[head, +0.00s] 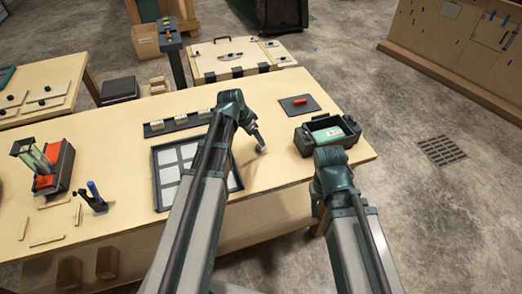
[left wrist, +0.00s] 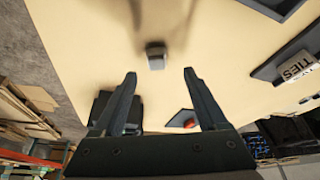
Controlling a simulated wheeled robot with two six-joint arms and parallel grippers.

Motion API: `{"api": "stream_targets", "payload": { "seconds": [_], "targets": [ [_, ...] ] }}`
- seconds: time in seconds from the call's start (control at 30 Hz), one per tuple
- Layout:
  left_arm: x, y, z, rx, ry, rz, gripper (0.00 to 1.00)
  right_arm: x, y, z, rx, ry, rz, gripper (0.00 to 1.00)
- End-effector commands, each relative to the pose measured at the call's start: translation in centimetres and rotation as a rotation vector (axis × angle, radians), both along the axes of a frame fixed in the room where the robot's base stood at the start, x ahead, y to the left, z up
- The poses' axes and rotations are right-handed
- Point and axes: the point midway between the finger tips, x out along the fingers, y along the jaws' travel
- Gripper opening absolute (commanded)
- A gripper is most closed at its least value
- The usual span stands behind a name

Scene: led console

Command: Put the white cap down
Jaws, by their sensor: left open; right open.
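The white cap (head: 263,151) is a small pale piece at the tip of my left gripper (head: 257,138) in the head view. In the left wrist view the cap (left wrist: 155,56) appears as a small greyish piece on the pale tabletop, just beyond the spread fingers (left wrist: 159,77). My left gripper is open, with a visible gap between its fingers and nothing between them. My right gripper (head: 329,158) is near the front of the dark box; its fingertips are mostly hidden behind the wrist, and I see nothing held in it.
The wooden table (head: 275,175) carries a gridded tray (head: 157,203), a rail of small white labelled bins (head: 180,123), a dark mat (head: 312,105) with a red piece (head: 300,101), and a dark open box (head: 307,148) with green inside. Bare tabletop lies between tray and box.

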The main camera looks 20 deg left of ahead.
Motion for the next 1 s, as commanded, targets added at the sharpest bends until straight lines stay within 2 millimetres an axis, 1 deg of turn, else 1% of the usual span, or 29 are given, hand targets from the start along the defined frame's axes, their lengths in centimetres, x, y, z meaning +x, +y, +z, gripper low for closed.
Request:
{"api": "stream_targets", "payload": {
  "seconds": [0.17, 0.4, 0.5, 0.6, 0.8, 0.87, 1.0],
  "targets": [
    [0.2, -0.3, -0.9, 0.000, 0.000, -0.001, 0.75, 0.0, 0.0, -0.8, 0.000, 0.000, 0.000, 0.46],
    [0.9, -1.2, -3.7, 0.001, 0.000, -0.002, 0.75, 0.0, 0.0, -3.7, 0.000, 0.000, 0.000, 0.46],
    [1.3, -1.4, -4.7, 0.000, 0.000, -0.001, 0.75, 0.0, 0.0, -4.7, 0.000, 0.000, 0.000, 0.46],
    [1.4, -1.5, -4.9, 0.000, 0.000, 0.000, 0.75, 0.0, 0.0, -4.9, 0.000, 0.000, 0.000, 0.46],
    [1.4, -1.5, -4.7, 0.000, 0.000, 0.000, 0.75, 0.0, 0.0, -4.7, 0.000, 0.000, 0.000, 0.46],
    [1.4, -1.5, -4.7, 0.000, 0.000, 0.000, 0.64, 0.0, 0.0, -4.7, 0.000, 0.000, 0.000, 0.46],
    [1.4, -1.5, -4.7, 0.000, 0.000, 0.000, 0.39, 0.0, 0.0, -4.7, 0.000, 0.000, 0.000, 0.46]
  ]
}}
